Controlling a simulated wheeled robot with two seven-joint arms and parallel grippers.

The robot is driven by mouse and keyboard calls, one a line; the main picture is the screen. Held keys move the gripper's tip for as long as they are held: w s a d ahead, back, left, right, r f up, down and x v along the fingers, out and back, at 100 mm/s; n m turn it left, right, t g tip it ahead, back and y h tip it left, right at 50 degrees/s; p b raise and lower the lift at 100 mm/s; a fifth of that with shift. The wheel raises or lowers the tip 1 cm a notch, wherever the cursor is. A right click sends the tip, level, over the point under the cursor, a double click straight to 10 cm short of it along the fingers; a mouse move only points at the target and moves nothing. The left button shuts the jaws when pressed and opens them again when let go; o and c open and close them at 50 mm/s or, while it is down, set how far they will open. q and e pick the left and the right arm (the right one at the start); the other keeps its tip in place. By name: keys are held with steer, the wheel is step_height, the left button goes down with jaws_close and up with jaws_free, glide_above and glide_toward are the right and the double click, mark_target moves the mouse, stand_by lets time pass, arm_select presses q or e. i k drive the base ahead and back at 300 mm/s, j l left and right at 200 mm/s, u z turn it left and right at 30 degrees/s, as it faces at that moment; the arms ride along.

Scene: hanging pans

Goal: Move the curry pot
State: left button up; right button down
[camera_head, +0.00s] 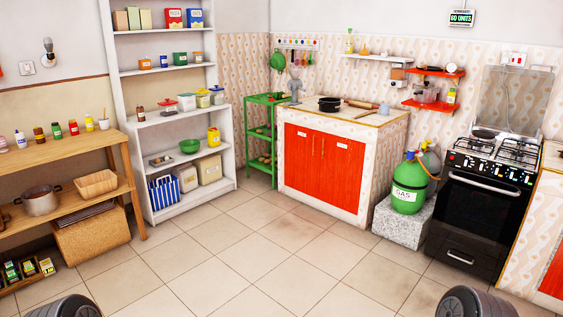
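A metal pot (41,201) with small side handles stands on the lower shelf of the wooden rack at the left. A small black pot (329,104) stands on the tiled counter at the back. I cannot tell which of these is the curry pot. A dark shallow pan (484,134) sits on the stove at the right. Neither of my grippers is in view; only dark rounded parts of my arms show at the bottom left and bottom right.
The wooden rack (128,190) also holds a basket (96,183) beside the metal pot. The counter has red doors (322,160). A green gas cylinder (409,185) stands on a stone block left of the black stove (468,215). The tiled floor (250,260) is clear.

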mark_target(328, 104)
steer(key=i, duration=6.7)
steer(key=i+z, duration=0.25)
steer(key=k, duration=0.1)
